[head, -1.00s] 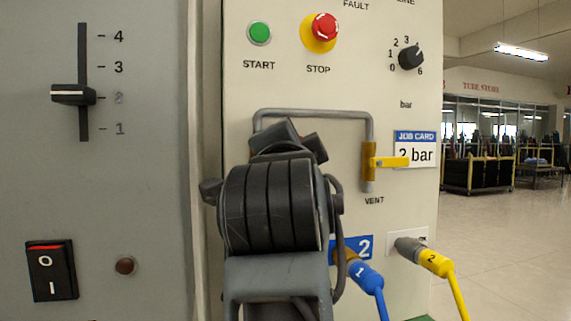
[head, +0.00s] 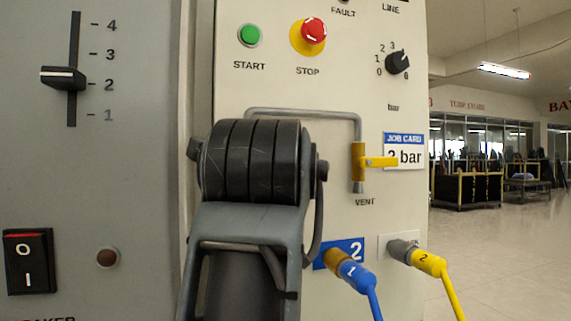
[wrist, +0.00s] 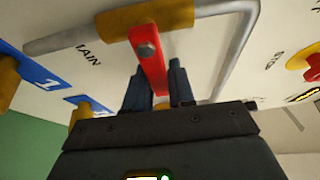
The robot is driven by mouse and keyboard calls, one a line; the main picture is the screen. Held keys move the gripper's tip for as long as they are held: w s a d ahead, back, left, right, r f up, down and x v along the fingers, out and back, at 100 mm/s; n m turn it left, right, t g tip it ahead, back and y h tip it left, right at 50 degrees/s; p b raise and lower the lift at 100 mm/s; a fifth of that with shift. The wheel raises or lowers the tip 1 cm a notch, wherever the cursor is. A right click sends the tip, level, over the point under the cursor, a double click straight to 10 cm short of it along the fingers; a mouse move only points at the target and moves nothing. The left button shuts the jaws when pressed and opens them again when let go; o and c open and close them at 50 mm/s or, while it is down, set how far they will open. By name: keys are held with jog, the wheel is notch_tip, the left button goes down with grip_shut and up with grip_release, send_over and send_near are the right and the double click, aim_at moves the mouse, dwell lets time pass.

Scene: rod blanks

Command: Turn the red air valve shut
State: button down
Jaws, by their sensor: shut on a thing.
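The red air valve lever (wrist: 150,65) shows in the wrist view, coming off a yellow valve body (wrist: 150,22) on a grey pipe. The lever appears to lie roughly across the pipe. My gripper (wrist: 160,82) is shut on the lever's outer end, one dark finger on each side of it. The word MAIN is on the panel beside the valve. In the head view my arm hides the red lever and my gripper.
A yellow vent lever (head: 380,161) points right from the same pipe (head: 300,113). Below are a blue hose plug (head: 352,272) and a yellow hose plug (head: 428,262). The red stop button (head: 313,31) and pressure knob (head: 398,62) are above. Open floor is at the right.

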dwell(0.3)
jog(key=c, duration=1)
grip_release()
jog(key=shift+c, duration=0.2)
jog(key=shift+s, duration=0.15)
jog(key=s, duration=0.7)
jog(key=shift+s+a+p, duration=0.25)
jog(key=shift+a+p, duration=0.1)
jog(key=shift+a, duration=0.05)
